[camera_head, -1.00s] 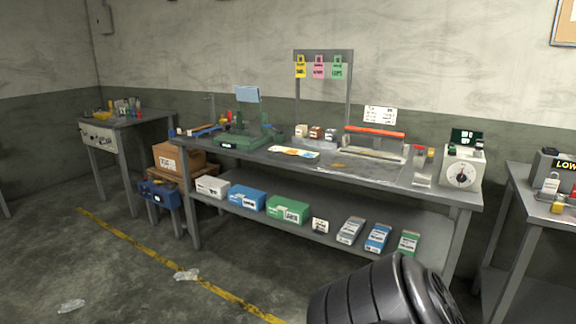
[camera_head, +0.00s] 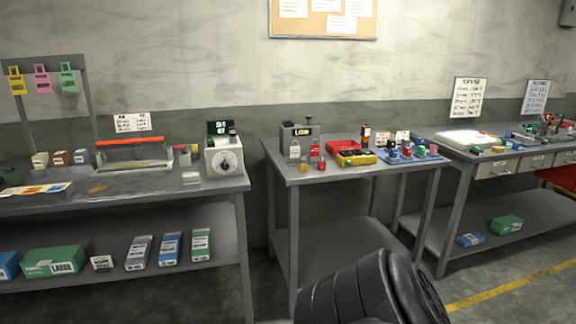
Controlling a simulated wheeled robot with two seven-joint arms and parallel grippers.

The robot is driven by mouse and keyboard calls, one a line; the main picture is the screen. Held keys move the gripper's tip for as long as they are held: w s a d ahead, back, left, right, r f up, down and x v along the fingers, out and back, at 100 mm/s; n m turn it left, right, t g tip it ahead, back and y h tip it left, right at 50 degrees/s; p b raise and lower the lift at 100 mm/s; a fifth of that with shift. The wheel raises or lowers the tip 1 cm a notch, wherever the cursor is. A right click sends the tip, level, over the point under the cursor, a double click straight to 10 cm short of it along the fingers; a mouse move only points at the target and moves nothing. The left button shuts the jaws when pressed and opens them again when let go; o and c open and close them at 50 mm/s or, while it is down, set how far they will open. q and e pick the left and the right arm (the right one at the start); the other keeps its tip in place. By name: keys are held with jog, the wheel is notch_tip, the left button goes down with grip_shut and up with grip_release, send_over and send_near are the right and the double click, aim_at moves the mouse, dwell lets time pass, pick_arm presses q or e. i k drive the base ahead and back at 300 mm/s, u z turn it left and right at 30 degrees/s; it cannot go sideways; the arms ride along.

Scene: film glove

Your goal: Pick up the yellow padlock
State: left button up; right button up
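A small yellow item (camera_head: 305,167), which looks like the yellow padlock, lies near the front left of the middle grey table (camera_head: 345,180). It is too small to make out a shackle. A small red item (camera_head: 321,166) lies just to its right. Behind them stand a pale padlock-shaped piece (camera_head: 295,151) and a red one (camera_head: 315,150), in front of a grey box (camera_head: 299,133) with a lit display. Neither of my grippers is in view; only a black part of my own body shows at the bottom.
A dial scale (camera_head: 225,160) stands on the left bench. Another bench (camera_head: 525,146) stands at right. Floor shows at lower right.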

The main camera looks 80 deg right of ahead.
aim_at(302, 167)
jog(key=z, duration=2.6)
jog(key=i, duration=0.1)
jog(key=u, duration=0.1)
